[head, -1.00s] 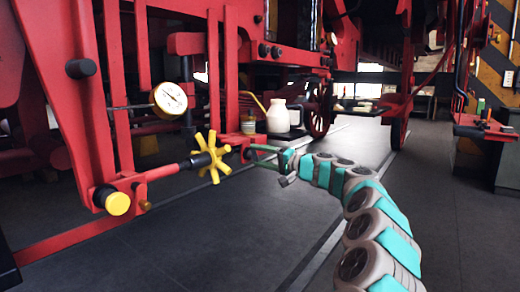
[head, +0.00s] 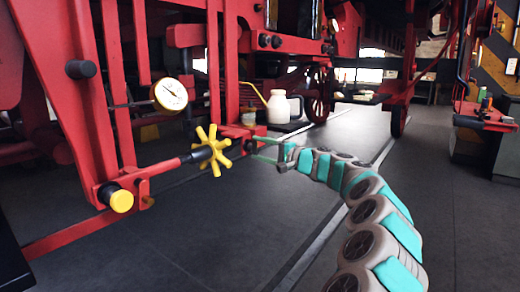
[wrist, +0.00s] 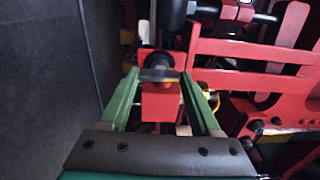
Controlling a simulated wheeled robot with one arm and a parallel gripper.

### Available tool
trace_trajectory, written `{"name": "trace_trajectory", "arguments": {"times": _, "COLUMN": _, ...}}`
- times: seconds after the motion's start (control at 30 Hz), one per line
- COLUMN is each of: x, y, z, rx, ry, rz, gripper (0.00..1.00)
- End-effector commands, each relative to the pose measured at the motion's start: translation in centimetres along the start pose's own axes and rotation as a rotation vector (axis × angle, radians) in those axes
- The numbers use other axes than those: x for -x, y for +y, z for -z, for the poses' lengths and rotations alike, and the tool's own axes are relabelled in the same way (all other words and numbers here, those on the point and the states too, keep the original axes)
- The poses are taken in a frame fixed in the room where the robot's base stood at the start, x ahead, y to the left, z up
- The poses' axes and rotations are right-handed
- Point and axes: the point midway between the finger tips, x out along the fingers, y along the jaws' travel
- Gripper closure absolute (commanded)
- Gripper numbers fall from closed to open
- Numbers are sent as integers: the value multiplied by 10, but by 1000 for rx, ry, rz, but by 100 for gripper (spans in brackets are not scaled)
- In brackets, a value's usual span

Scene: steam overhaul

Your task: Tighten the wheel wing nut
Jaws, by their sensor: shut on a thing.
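The wing nut (wrist: 158,75) shows in the wrist view as a dark, flat crosspiece on a dark round stud, in front of a red block (wrist: 160,104). My gripper (wrist: 158,73) has its two green fingers on either side of the crosspiece, shut on it near its ends. In the head view my gripper (head: 266,151) reaches from the right to the red frame, just right of the yellow spoked handwheel (head: 212,151). The nut is too small there to make out its wings.
A pressure gauge (head: 170,94) and a yellow-capped rod end (head: 121,201) are at the left. A cream bottle (head: 279,108) and a dark container stand behind my gripper. Red frame bars crowd the left. The dark floor (head: 240,240) is clear in front.

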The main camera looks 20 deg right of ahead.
Motion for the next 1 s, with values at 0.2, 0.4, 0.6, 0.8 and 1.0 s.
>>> {"name": "trace_trajectory", "arguments": {"times": 0.2, "x": 1, "y": 0, "z": 1, "rx": 0, "ry": 2, "rz": 0, "gripper": 25}}
{"name": "trace_trajectory", "arguments": {"times": 0.4, "x": 0, "y": 0, "z": 0, "rx": 1, "ry": 1, "rz": 0, "gripper": 6}}
{"name": "trace_trajectory", "arguments": {"times": 0.6, "x": 1, "y": 0, "z": 0, "rx": 1, "ry": 1, "rz": 0, "gripper": 6}}
{"name": "trace_trajectory", "arguments": {"times": 0.8, "x": 16, "y": -1, "z": 1, "rx": 0, "ry": 3, "rz": 3, "gripper": 6}}
{"name": "trace_trajectory", "arguments": {"times": 1.0, "x": 49, "y": 0, "z": 1, "rx": 0, "ry": 2, "rz": 3, "gripper": 6}}
